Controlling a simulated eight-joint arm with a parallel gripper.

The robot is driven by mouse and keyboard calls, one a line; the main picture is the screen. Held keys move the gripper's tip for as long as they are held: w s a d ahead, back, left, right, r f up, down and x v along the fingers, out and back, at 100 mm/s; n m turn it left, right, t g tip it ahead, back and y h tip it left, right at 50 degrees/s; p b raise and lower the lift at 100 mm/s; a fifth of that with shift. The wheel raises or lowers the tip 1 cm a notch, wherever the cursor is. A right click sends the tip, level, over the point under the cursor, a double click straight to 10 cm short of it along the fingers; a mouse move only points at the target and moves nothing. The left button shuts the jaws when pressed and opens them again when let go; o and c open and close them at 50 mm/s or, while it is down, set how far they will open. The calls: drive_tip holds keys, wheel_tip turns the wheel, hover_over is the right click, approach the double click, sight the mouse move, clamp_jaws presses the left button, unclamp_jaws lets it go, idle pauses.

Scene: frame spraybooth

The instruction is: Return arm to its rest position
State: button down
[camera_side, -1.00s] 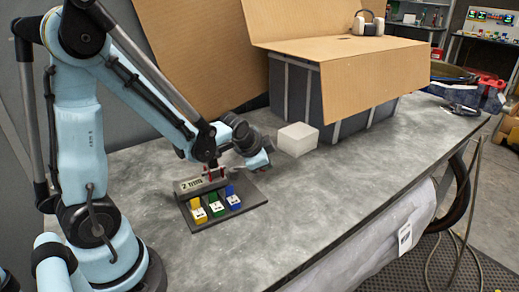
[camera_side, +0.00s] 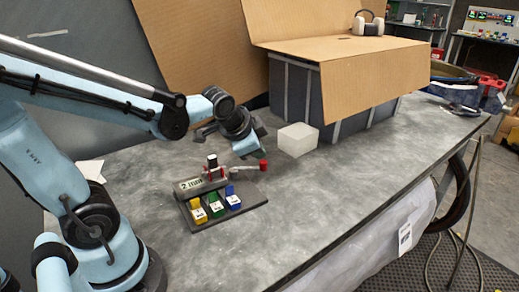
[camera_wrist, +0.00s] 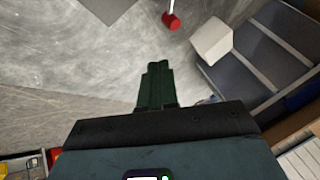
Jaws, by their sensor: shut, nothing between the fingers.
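My gripper (camera_wrist: 157,68) shows in the wrist view as dark green fingers closed together, with nothing between them. In the side view my wrist is raised above and behind the fixture base (camera_side: 250,201), apart from it; the fingertips are hard to make out there. The base carries a grey block marked "2 mm" (camera_side: 187,185) and a lever with a red knob (camera_side: 263,165), lying out to the right. The red knob (camera_wrist: 171,21) also shows in the wrist view, beyond the fingertips.
Yellow (camera_side: 198,212), green (camera_side: 216,207) and blue (camera_side: 233,201) pieces sit on the base. A white block (camera_side: 298,139) stands beside a dark crate (camera_side: 290,90) with cardboard flaps. The table's front right (camera_side: 330,210) is clear.

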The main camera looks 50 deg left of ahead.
drive_tip(key=shift+s+d+r, duration=0.1)
drive_tip(key=shift+s+r, duration=0.1)
drive_tip(key=shift+r, duration=0.05)
drive_tip(key=s+d+n+h, duration=0.2)
drive_tip(key=s+d+n, duration=0.3)
drive_tip(key=s+d, duration=0.1)
drive_tip(key=shift+s+d+r, duration=0.15)
drive_tip(key=shift+s+r, duration=0.1)
